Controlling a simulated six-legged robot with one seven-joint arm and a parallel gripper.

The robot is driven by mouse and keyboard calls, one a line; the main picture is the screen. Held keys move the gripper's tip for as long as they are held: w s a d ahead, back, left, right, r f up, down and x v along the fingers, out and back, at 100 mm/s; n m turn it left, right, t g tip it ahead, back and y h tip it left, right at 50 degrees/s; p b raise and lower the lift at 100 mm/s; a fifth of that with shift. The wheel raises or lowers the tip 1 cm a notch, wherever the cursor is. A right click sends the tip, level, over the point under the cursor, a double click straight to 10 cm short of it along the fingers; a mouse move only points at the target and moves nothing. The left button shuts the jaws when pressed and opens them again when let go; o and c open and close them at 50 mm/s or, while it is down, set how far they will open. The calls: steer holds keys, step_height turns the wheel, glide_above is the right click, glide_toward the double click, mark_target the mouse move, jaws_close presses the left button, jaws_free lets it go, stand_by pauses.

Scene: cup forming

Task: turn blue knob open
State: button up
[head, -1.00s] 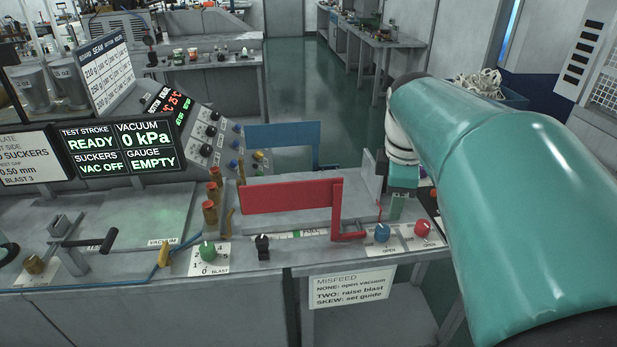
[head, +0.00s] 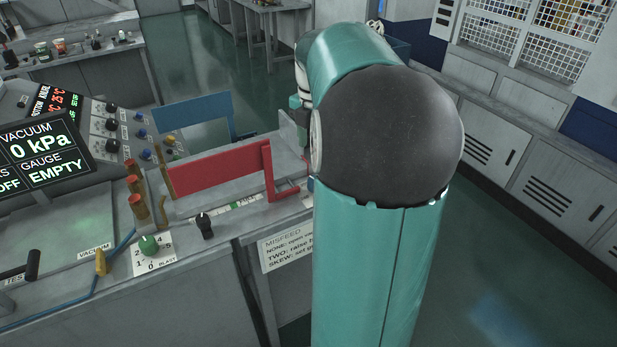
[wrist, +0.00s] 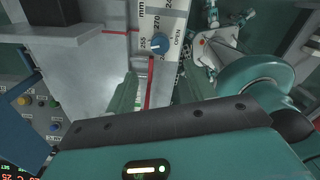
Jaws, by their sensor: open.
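The blue knob (wrist: 159,43) shows in the wrist view on a pale plate with a millimetre scale and the word OPEN. A white mark shows on its face. My gripper (wrist: 157,88) is open, its two fingers apart and empty in the wrist view. The knob appears beyond the fingertips, roughly in line with the gap between them; the exact distance I cannot tell. In the head view my own teal arm covers the place of this knob and most of the gripper.
A red bracket (head: 220,172) and a blue plate (head: 192,117) stand on the machine top. A green knob (head: 149,245) and a black knob (head: 204,225) sit on its front edge. The screen (head: 42,155) reads vacuum 0 kPa. Open floor (head: 500,270) lies right.

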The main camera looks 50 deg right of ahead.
step_height(320, 180, down, 11)
steer(key=shift+d+r, duration=0.1)
stand_by(0.3)
steer(key=c, duration=1)
